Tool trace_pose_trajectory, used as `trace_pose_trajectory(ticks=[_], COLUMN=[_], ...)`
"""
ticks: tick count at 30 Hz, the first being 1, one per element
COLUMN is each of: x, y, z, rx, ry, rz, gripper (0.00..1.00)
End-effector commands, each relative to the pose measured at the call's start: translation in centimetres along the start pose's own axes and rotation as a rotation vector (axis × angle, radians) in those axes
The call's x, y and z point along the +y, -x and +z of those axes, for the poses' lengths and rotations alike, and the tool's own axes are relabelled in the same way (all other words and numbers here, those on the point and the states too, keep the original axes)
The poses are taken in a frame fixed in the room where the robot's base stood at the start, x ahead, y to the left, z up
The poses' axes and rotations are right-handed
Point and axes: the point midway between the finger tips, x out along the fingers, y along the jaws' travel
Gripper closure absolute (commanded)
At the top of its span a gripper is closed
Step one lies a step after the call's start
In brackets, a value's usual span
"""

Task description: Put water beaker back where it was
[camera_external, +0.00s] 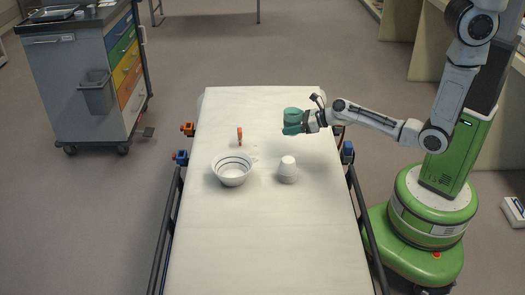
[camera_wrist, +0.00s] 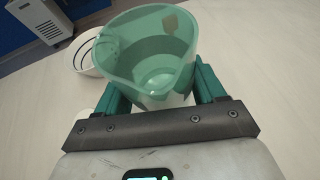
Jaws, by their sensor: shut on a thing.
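The water beaker (camera_wrist: 150,50) is a green translucent cup with a pouring lip. It stands upright between the teal fingers of my gripper (camera_wrist: 160,95) in the wrist view. In the external view, my gripper (camera_external: 293,128) is shut on the beaker (camera_external: 293,114) over the far right part of the white stretcher top (camera_external: 240,250). I cannot tell whether the beaker's base touches the surface.
A white bowl with dark stripes (camera_external: 232,169) stands left of centre. An upturned white cup (camera_external: 288,170) stands nearer than my gripper. A small orange item (camera_external: 239,136) lies beyond the bowl. The stretcher's near half is clear. A drawer cart (camera_external: 85,75) stands at left.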

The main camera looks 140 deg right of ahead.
Motion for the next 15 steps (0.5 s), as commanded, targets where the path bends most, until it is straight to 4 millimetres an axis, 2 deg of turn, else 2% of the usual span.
trace_pose_trajectory(ticks=[1,7,9,15], x=[0.2,0.7,0.7,0.9], y=[-1.4,-5.9,-7.3,-10.6], z=[0.0,-0.2,-1.4,-3.0], rx=[-0.003,-0.003,0.0,-0.001], ry=[-0.004,-0.003,-0.004,-0.002], rz=[0.001,0.001,-0.001,0.0], gripper=[0.66,0.66,0.66,0.66])
